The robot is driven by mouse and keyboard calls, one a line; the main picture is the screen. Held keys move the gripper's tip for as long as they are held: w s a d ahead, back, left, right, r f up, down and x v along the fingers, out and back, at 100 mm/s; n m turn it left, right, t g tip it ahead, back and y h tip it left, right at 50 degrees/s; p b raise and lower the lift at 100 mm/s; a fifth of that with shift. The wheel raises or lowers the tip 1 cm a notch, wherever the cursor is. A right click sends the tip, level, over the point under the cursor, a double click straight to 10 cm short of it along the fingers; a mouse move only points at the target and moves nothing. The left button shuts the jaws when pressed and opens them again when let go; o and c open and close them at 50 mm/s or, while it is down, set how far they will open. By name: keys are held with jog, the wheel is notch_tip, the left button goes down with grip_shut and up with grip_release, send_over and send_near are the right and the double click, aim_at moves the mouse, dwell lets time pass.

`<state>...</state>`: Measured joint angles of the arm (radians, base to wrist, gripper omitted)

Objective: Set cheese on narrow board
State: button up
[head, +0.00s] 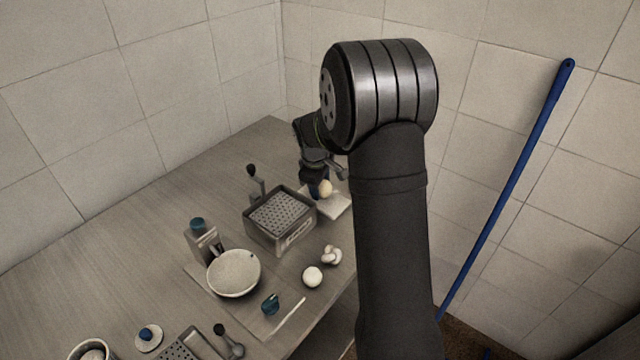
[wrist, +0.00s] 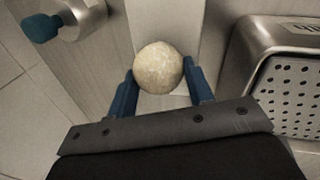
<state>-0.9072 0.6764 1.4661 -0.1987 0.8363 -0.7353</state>
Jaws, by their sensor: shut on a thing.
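My gripper (head: 317,188) is at the back right of the table. Its blue fingers (wrist: 160,75) are closed on a round, pale yellowish cheese (wrist: 158,66). The cheese also shows beside the fingers in the head view (head: 326,188). A pale narrow board (head: 334,207) lies beneath the gripper, to the right of the metal basket. In the wrist view the board (wrist: 165,18) runs behind the cheese. I cannot tell whether the cheese touches the board. The board's far part is hidden by the gripper in the head view.
A perforated metal basket (head: 279,244) stands just left of the board; it is at the right in the wrist view (wrist: 252,45). The table's back left is clear.

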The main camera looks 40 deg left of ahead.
jog(key=shift+f, duration=0.5)
jog(key=o, duration=1.2)
jog(key=shift+c, duration=0.2)
jog(key=shift+r, duration=0.1)
jog(key=shift+w+r+v, duration=0.1)
jog(key=shift+w+v, duration=0.2)
jog(key=shift+v, duration=1)
jog(key=shift+w+r+v, duration=0.1)
jog(key=shift+w+v, duration=0.2)
jog(key=shift+v, duration=0.95)
jog(key=shift+w+v, duration=0.25)
jog(key=shift+v, duration=1.05)
jog(key=shift+a+f, duration=0.1)
jog(key=shift+a, duration=0.05)
jog(key=shift+s+f+x, duration=0.1)
jog(key=shift+s+x, duration=0.2)
jog(key=shift+x, duration=1)
jog(key=shift+s+f+x, duration=0.1)
jog(key=shift+s+x, duration=0.2)
jog(key=shift+x, duration=0.95)
jog(key=shift+s+x, duration=0.25)
jog(key=shift+x, duration=1.05)
jog(key=shift+r, duration=0.1)
